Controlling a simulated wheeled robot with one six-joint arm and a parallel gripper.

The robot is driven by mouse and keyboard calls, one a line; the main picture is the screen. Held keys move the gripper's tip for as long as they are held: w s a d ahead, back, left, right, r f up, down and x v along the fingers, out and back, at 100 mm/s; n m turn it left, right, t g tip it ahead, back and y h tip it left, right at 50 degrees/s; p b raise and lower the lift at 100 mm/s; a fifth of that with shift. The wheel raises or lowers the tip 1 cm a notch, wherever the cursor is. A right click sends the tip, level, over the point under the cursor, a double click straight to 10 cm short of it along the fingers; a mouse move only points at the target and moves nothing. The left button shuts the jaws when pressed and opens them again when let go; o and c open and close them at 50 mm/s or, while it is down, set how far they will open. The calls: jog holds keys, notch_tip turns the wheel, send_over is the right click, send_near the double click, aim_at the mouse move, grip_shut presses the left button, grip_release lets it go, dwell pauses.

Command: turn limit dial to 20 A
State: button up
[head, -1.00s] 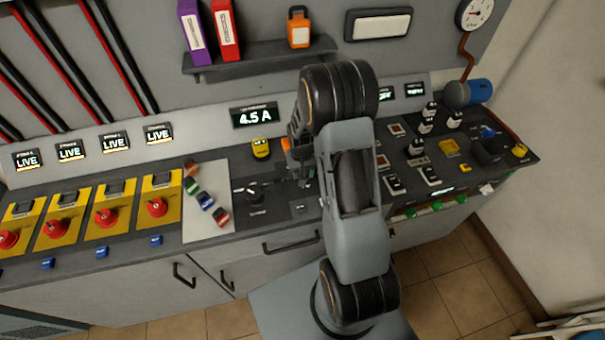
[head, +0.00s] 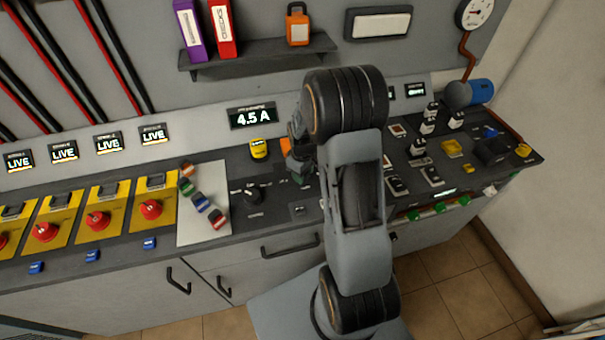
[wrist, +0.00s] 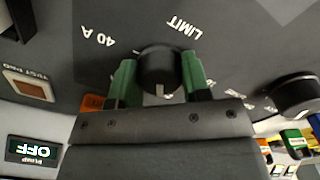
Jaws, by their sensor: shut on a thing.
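The limit dial (wrist: 160,68) is a round black knob with a white pointer mark, seen in the wrist view. The label LIMIT stands above it and 40 A above left, both upside down; the 20 A mark is not readable. The pointer mark faces the bottom of the picture, toward my gripper's body. My gripper (wrist: 155,82) has its green fingers on both sides of the knob, shut on it. In the head view my gripper (head: 300,174) is low at the panel and, with my arm, hides the dial. A display (head: 252,117) reads 4.5 A.
Another black rotary knob (head: 252,196) is just left of my gripper; it also shows in the wrist view (wrist: 296,95). A light board (head: 196,232) with small coloured padlocks lies further left. Switches crowd the panel to the right.

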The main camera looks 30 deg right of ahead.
jog(key=shift+n, duration=0.3)
dwell(0.4)
jog(key=o, duration=0.9)
notch_tip(320, 180, up, 14)
jog(key=shift+s+a+f+b, duration=0.1)
jog(key=shift+a+b, duration=0.05)
jog(key=shift+b, duration=0.3)
jog(key=s+a+r+m+t, duration=0.1)
jog(key=s+a+m, duration=0.1)
jog(key=s, duration=0.3)
jog(key=s+a+r+m+t, duration=0.1)
jog(key=s+a+r+m, duration=0.1)
jog(key=s+a, duration=0.2)
jog(key=s+a+r+m+t, duration=0.1)
jog(key=s+a+r+m, duration=0.1)
jog(key=s, duration=0.4)
jog(key=shift+s+a+r+t, duration=0.25)
jog(key=shift+a+t, duration=0.15)
jog(key=shift+a, duration=0.2)
